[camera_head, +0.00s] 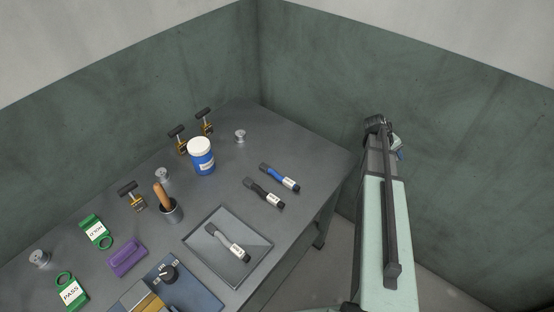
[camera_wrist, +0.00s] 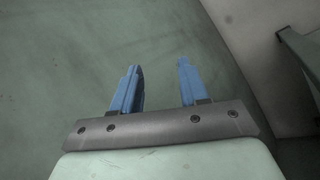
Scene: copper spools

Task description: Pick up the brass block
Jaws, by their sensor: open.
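Green walls (camera_head: 330,75) stand behind the table.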

